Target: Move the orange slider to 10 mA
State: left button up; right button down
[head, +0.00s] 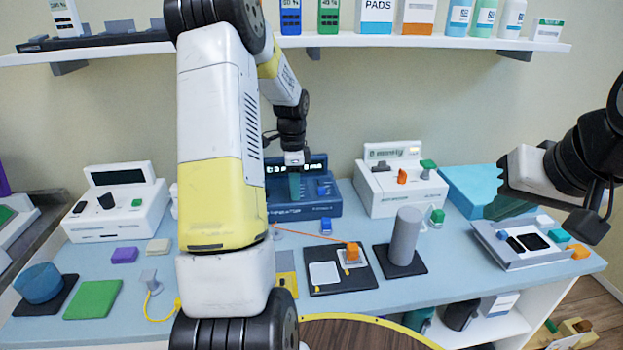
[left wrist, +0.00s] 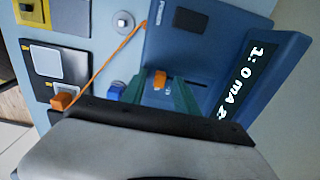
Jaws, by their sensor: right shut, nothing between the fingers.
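The blue device (head: 302,210) stands at the back of the table and is partly hidden by my left arm. In the left wrist view its blue case (left wrist: 190,45) carries a display (left wrist: 240,85) whose white text seems to read "1: 0 mA 2:", the rest cut off. The orange slider (left wrist: 159,80) sits on its top panel beside a dark slot. My left gripper (left wrist: 160,80) is open, with a green finger on each side of the slider and a visible gap. In the head view the slider is hidden. My right gripper (head: 508,206) is shut and empty over the right end of the table.
An orange lead runs from the blue device to an orange plug (head: 353,250) on a black pad board (head: 340,283). A grey cylinder (head: 406,236) stands right of it. A white device (head: 398,190) with an orange knob stands right of the blue device.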

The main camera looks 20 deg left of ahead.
pick_arm(q)
grip_shut()
dwell(1.4)
